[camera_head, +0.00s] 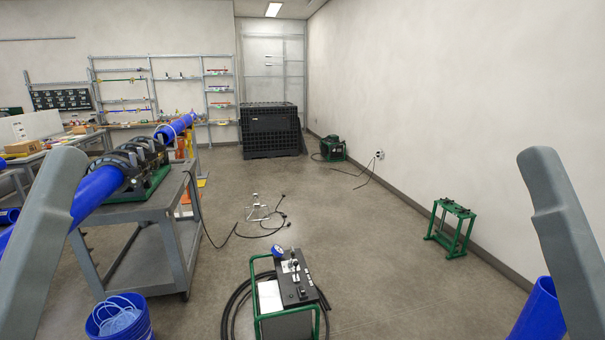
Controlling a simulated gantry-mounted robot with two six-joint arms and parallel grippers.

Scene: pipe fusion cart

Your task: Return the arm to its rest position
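My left arm (47,235) shows as a grey link rising along the left edge of the head view. It passes in front of the long blue pipe (92,190). My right arm (566,240) shows as a similar grey link along the right edge, partly in front of a blue pipe piece (540,312) at the bottom right. Both links run out of the picture at the bottom. Neither gripper shows, so I cannot see fingers or anything held.
A grey cart (150,213) at left carries the black-and-green fusion machine (150,160). A blue bucket (120,318) stands below it. A green-framed control unit (290,295) with hoses stands at front centre. A green stand (452,226) is near the right wall. The middle floor is mostly clear.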

